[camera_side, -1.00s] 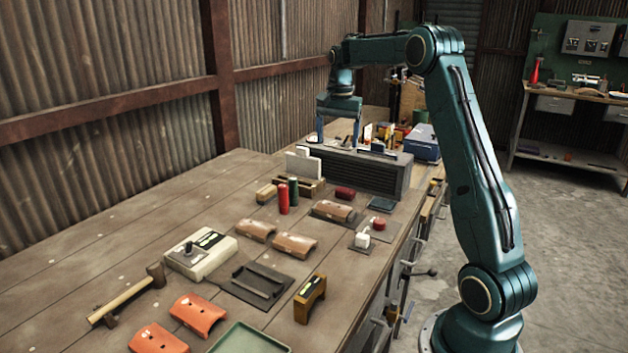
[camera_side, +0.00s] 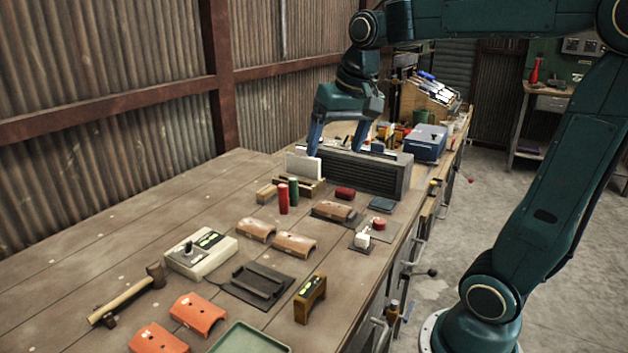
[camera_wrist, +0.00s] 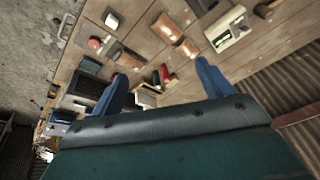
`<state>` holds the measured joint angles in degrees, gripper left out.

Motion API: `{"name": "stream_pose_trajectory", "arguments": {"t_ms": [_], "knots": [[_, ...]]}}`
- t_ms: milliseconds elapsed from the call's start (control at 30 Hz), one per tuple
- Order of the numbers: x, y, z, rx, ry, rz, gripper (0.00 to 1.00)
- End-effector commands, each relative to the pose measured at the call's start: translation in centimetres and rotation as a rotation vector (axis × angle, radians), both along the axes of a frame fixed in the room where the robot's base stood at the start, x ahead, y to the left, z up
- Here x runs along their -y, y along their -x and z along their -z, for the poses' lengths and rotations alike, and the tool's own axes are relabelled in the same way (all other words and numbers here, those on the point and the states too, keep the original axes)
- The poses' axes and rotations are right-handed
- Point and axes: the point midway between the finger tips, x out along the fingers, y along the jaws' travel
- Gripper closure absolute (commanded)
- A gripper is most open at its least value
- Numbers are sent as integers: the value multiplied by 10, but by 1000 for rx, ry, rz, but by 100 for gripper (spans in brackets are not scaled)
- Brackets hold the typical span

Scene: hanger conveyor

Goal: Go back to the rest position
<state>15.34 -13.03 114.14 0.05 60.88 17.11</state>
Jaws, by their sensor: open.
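My gripper (camera_side: 336,152) is open, with its two blue fingers pointing down and well apart. In the side view it hangs over the far part of the bench, by the dark slatted box (camera_side: 365,173) and the white block (camera_side: 302,167). I see nothing between the fingers. In the wrist view the spread fingers of my gripper (camera_wrist: 165,85) show above the bench top, and the dark box is partly hidden behind one finger. I cannot tell the exact height above the box.
Red and green cylinders (camera_side: 288,197) stand near the white block. Brown curved tiles (camera_side: 294,244), a control box (camera_side: 201,252), a hammer (camera_side: 128,294) and orange tiles (camera_side: 198,313) lie nearer. A blue case (camera_side: 427,142) stands farther back. The left of the bench is mostly clear.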

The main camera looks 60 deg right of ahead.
Motion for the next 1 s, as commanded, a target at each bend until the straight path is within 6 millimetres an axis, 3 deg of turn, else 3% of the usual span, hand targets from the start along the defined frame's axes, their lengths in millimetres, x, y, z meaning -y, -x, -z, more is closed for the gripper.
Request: {"name": "stream_pose_trajectory", "arguments": {"t_ms": [300,600,800,1000], "knots": [[-50,62,15,73,63,-255,21],[-78,113,44,136,119,-466,21],[-84,128,55,159,139,-533,21],[-85,130,58,160,141,-545,21]]}}
